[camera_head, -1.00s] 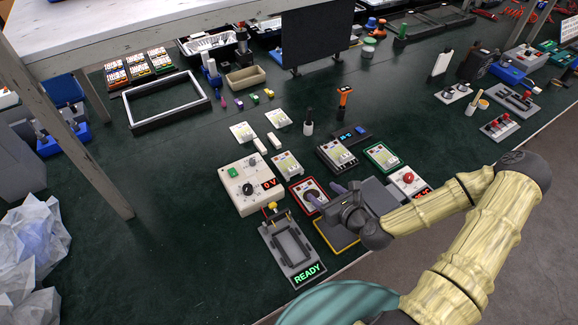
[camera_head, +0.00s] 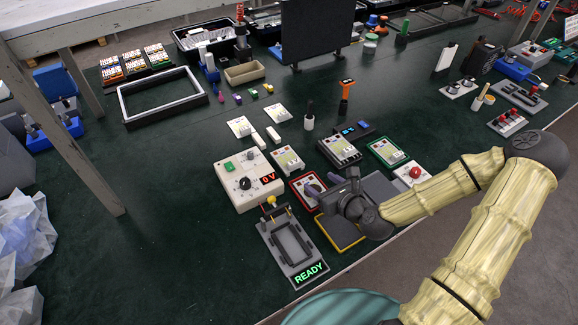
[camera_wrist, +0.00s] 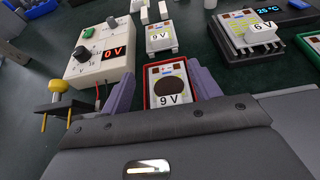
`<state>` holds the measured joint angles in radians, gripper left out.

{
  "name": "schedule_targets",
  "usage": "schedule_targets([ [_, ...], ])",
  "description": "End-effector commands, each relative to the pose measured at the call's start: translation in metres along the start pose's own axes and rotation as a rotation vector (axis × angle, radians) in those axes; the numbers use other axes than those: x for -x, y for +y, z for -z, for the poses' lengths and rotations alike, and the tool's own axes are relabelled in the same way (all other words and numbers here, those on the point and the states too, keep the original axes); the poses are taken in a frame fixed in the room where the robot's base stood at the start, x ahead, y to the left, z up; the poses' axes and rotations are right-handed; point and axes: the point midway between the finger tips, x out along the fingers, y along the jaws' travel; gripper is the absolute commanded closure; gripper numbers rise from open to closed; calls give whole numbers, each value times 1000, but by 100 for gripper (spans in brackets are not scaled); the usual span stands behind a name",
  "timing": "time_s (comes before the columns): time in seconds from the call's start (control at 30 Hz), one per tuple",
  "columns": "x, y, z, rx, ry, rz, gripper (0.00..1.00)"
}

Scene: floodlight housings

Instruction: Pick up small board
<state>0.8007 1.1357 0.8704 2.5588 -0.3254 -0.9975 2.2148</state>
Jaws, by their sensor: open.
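A small board (camera_wrist: 172,88) with a "9 V" label and a dark round patch lies in a red-edged tray (camera_wrist: 149,97). The red tray also shows in the head view (camera_head: 296,188), partly hidden by my gripper. My gripper (camera_wrist: 161,82) is open and empty, its two purple fingers on either side of the red tray's picture area. I cannot tell its height above the board. In the head view my gripper (camera_head: 322,184) is over the near side of that tray. Another small "9 V" board (camera_wrist: 160,36) lies beyond it.
A meter box reading "0 V" (camera_head: 230,172) stands left of the red tray. A "READY" fixture (camera_head: 270,243) is at the near edge. A dark tray with a "6 V" board (camera_head: 339,150) and a green-edged tray (camera_head: 373,148) stand to the right.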

Motion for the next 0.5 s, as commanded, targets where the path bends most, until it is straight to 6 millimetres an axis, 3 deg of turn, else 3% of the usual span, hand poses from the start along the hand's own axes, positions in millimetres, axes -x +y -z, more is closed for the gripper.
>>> schedule_targets([
  [0.5,-85,1,-1,2,-1,-1,38],
])
